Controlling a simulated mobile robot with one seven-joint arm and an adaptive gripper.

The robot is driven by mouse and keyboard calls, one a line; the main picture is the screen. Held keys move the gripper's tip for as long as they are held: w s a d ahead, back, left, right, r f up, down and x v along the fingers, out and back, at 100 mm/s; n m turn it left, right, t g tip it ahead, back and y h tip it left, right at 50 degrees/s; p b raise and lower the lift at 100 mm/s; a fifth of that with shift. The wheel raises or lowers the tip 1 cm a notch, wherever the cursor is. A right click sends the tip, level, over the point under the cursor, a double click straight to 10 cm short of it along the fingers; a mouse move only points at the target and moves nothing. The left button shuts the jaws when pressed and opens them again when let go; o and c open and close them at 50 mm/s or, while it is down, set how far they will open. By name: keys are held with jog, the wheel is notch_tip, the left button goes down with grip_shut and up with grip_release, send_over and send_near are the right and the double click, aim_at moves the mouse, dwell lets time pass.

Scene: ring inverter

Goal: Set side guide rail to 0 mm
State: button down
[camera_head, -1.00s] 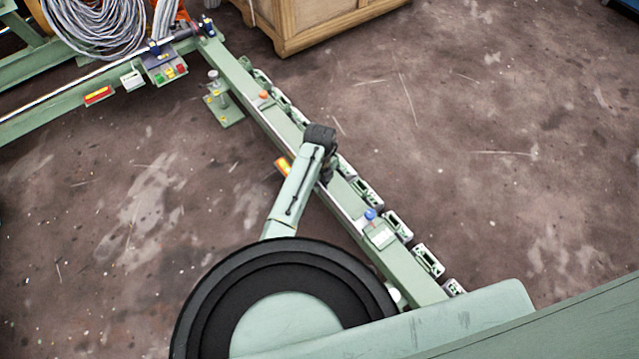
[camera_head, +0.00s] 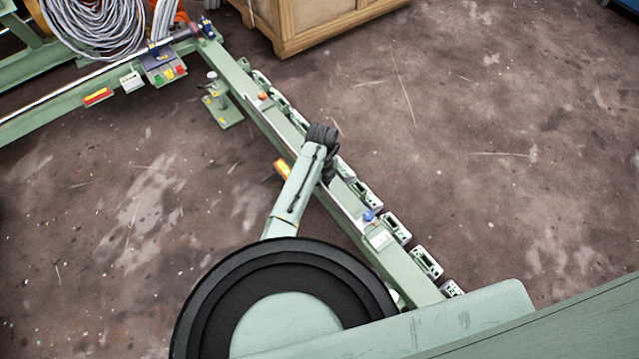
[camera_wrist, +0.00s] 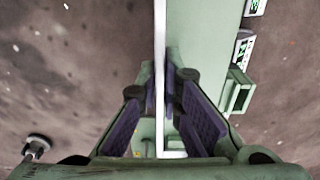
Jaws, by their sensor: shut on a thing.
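The side guide rail is a thin pale metal strip (camera_wrist: 160,40) running lengthwise between the fingers in the wrist view. In the head view it lies along the green beam (camera_head: 405,280), with a bare stretch (camera_head: 346,210) showing below my gripper. My gripper (camera_head: 327,174) is at the middle of the beam. In the wrist view my gripper (camera_wrist: 168,90) has its purple-padded fingers on both sides of the strip, shut on it. The exact finger contact is partly hidden. No millimetre reading is legible.
Several pale green roller brackets (camera_head: 426,262) line the beam's right side. A button box (camera_head: 166,70) and cable coils (camera_head: 100,25) are at the upper left. A wooden crate (camera_head: 320,22) stands at the top. Floor to the right is clear.

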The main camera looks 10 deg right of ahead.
jog(key=shift+w+d, duration=0.3)
jog(key=shift+d, duration=0.3)
jog(key=c, duration=1.8)
grip_release()
jog(key=shift+o, duration=0.2)
notch_tip(320, 180, up, 12)
